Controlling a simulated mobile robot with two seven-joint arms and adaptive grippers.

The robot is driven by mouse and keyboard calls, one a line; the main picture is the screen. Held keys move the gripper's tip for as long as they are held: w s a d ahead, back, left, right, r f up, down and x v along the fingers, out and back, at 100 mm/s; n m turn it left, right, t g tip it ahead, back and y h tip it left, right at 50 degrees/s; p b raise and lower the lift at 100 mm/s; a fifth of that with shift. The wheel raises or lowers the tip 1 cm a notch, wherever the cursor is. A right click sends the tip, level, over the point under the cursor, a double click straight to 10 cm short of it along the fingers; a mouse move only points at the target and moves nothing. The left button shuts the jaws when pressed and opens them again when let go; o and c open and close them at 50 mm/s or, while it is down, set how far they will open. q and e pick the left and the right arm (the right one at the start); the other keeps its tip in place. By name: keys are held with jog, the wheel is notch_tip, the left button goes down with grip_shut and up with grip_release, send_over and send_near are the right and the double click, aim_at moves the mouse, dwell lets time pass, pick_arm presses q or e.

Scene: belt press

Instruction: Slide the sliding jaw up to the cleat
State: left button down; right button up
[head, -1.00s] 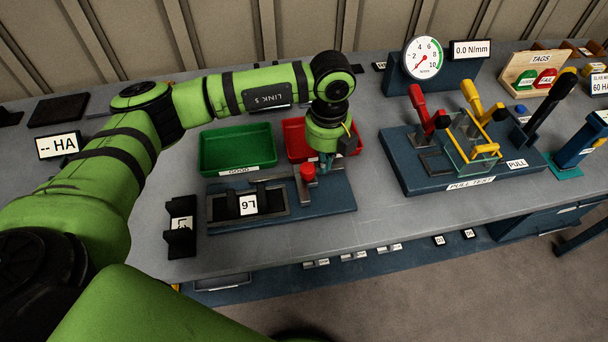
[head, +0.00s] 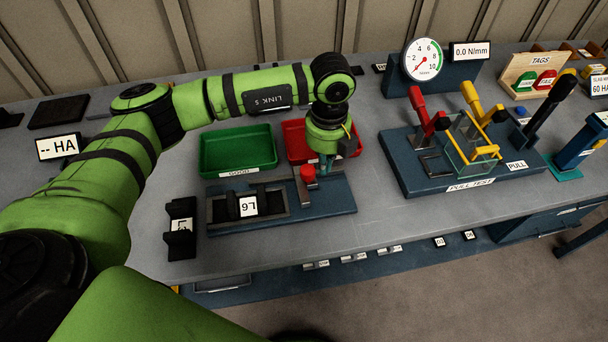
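A blue fixture (head: 335,206) lies on the bench. On its left part sits a dark frame holding a dark block with a white L6 label (head: 248,206). A red knob (head: 307,172) stands upright to the right of the frame. I cannot tell surely which dark parts are the sliding jaw and the cleat. My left gripper (head: 325,166) points down over the right part of the fixture, just right of the knob. Its fingers are small and partly hidden by the wrist, so contact and opening are unclear. My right gripper is out of view.
A green GOOD tray (head: 238,150) and a red tray (head: 296,128) stand behind the fixture. A dark holder with a label (head: 181,228) stands left. The pull tester (head: 420,178) with levers stands right. The bench front strip is clear.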

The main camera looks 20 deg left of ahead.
aim_at(301, 170)
pick_arm(q)
jog(key=shift+f, duration=0.15)
jog(key=shift+f+b, duration=0.95)
jog(key=shift+b, duration=0.05)
jog(key=shift+s+a, duration=0.7)
jog(key=shift+a, duration=0.35)
jog(key=shift+s+a, duration=0.7)
jog(key=shift+a, duration=0.3)
jog(key=shift+s+a, duration=0.45)
jog(key=shift+a, duration=0.25)
jog(key=shift+s+a, duration=0.45)
jog(key=shift+a, duration=0.2)
jog(key=shift+w+d, duration=0.15)
jog(key=shift+d, duration=0.05)
dwell(0.8)
